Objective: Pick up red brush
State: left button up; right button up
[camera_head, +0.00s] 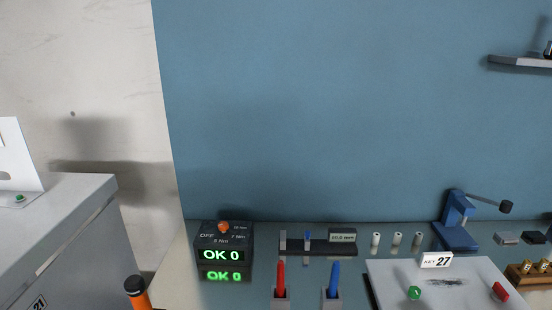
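Neither of my grippers is in view.
A black box reading "OK 0" (222,240) stands left of the holders. A dark gauge with a display (343,236) lies behind them. A pale board (386,275) with a "KEY 27" sign and a blue clamp-like device (456,222) are at right. An orange black-topped cylinder (139,297) shows lower left.

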aim_at(281, 279)
jog(key=u, duration=1.2)
jog(key=z, duration=1.25)
jog(key=k+u, duration=0.25)
jog(key=k+l+u, duration=0.1)
jog(key=k+u, duration=0.15)
